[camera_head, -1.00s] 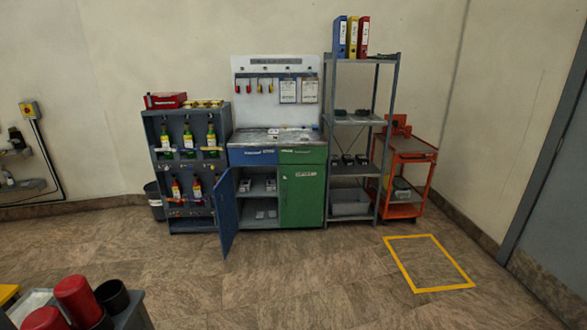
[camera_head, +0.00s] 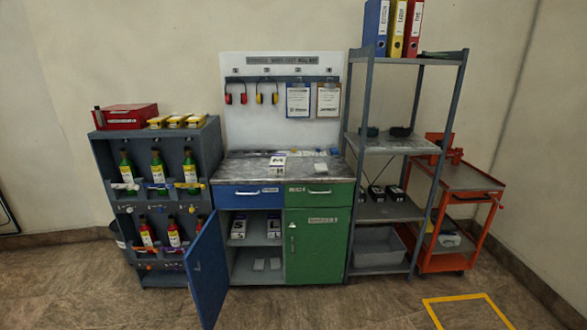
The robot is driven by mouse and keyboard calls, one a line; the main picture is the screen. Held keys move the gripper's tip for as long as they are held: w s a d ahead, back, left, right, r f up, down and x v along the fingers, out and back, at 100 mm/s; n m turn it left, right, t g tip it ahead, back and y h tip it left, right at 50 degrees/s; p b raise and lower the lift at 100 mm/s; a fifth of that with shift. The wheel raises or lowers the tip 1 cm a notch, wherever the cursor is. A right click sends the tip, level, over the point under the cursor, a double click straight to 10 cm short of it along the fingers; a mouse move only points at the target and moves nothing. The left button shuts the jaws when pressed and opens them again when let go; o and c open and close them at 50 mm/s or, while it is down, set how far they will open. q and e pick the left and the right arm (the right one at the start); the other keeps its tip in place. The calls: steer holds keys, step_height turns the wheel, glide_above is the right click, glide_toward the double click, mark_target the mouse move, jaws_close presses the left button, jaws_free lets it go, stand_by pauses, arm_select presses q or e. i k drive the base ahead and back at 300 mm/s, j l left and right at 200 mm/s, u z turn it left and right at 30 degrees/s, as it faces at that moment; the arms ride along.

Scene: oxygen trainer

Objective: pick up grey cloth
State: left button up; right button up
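I cannot make out a grey cloth for certain. Two small pale grey items (camera_head: 267,264) lie on the lower shelf inside the open left side of the workbench cabinet, too small to identify. The metal worktop (camera_head: 240,172) carries a white card marked M (camera_head: 277,161) and some small pale items (camera_head: 321,166) to its right. A flat dark item (camera_head: 442,55) lies on the top of the shelf rack. Neither of my grippers is in view.
The blue cabinet door (camera_head: 206,272) stands open into the floor space; the green door (camera_head: 317,247) is shut. A grey bottle rack (camera_head: 205,160) stands left, a shelf rack (camera_head: 455,110) and orange trolley (camera_head: 470,180) right. The near floor (camera_head: 350,305) is clear.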

mark_target(320, 168)
steer(key=i+j+z, duration=0.1)
steer(key=i+z, duration=0.15)
steer(key=i, duration=0.4)
steer(key=i+j+z, duration=0.3)
steer(key=i, duration=0.35)
steer(key=i+j+z, duration=0.25)
steer(key=i, duration=0.35)
steer(key=i+j+z, duration=0.25)
steer(key=i+j, duration=0.2)
steer(key=i, duration=0.15)
